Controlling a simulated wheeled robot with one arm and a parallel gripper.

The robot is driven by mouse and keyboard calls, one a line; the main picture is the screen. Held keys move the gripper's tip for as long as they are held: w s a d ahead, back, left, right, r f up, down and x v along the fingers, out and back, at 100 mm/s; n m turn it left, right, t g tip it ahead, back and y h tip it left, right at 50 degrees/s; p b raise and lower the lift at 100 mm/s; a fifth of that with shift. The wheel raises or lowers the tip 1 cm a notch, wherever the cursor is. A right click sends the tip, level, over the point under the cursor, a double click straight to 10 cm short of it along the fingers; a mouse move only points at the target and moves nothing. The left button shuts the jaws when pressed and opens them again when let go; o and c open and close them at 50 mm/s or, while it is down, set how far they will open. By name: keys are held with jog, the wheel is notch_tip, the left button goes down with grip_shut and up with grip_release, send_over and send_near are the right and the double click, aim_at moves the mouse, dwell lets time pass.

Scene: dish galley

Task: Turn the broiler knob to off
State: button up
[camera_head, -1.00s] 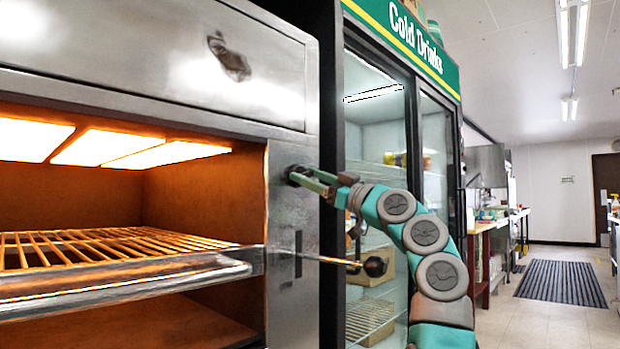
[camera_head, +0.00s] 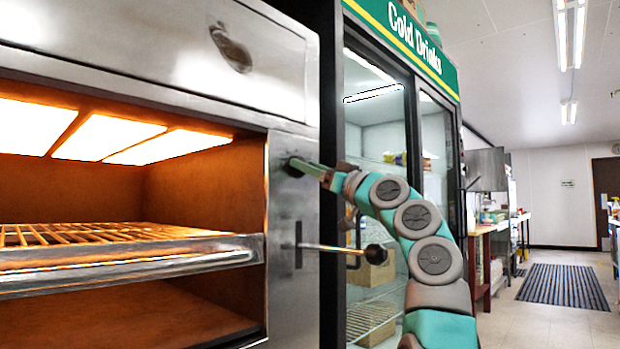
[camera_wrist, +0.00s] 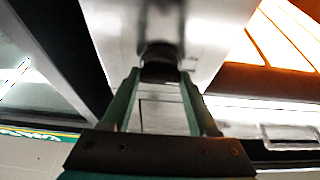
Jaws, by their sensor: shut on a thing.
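The broiler (camera_head: 292,235) is a steel oven with glowing panels, at the left of the head view. Its small dark knob (camera_head: 293,168) sits high on the front panel beside the opening. My gripper (camera_head: 306,168) reaches it from the right and is shut on it. In the wrist view the dark knob (camera_wrist: 160,70) lies between the tips of the two green fingers (camera_wrist: 160,82). The fingers hide part of the knob in the head view, and I cannot read any marking on it.
A lever with a black ball end (camera_head: 376,255) sticks out below the knob, under my arm. A wire rack (camera_head: 100,236) is in the lit opening. A glass-door drinks cooler (camera_head: 372,130) stands close behind my arm. The floor (camera_head: 500,315) at right is open.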

jog(key=m+t+h, duration=0.1)
jog(key=m, duration=0.3)
jog(key=m+t+h+p, duration=0.1)
jog(key=m+h, duration=0.1)
jog(key=m, duration=0.2)
jog(key=r+m+t+h+p, duration=0.1)
jog(key=m+h, duration=0.1)
jog(key=m, duration=0.2)
jog(key=shift+s+a, duration=0.1)
jog(key=shift+s, duration=0.15)
jog(key=m+h+p, duration=0.1)
jog(key=m+p, duration=0.2)
jog(key=p, duration=0.1)
jog(key=shift+h, duration=0.3)
jog(key=shift+w+f+m+g+h+p, duration=0.25)
jog(key=shift+m+h+p, duration=0.35)
jog(key=shift+m, duration=1.25)
jog(key=shift+s+m+g+h+p, duration=0.15)
jog(key=shift+m+g+h+p, duration=0.35)
jog(key=shift+m, duration=1.35)
